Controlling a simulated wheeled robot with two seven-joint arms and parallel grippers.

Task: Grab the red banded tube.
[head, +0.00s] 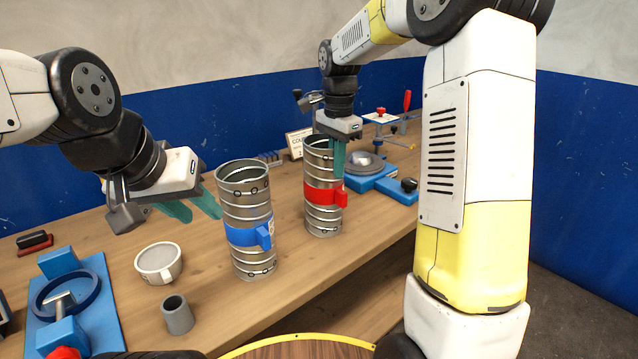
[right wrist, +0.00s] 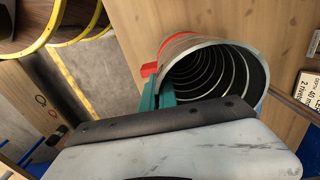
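The red banded tube (head: 322,215) is a grey ribbed metal duct with a red clamp band, standing upright on the bench. In the right wrist view I look into its open end (right wrist: 215,70). My right gripper (head: 338,158) reaches down at its top rim. In the right wrist view its teal fingers (right wrist: 157,92) are close together at the rim, one outside the wall and one inside, pinching the wall. My left gripper (head: 190,208) is open and empty, left of the blue banded tube (head: 250,258).
A white mug (head: 158,263) and a grey cup (head: 177,314) stand front left, near a blue fixture (head: 95,310). Blue-based equipment (head: 372,180) and a small sign (head: 297,142) are behind the red banded tube. The bench's front edge runs close to both tubes.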

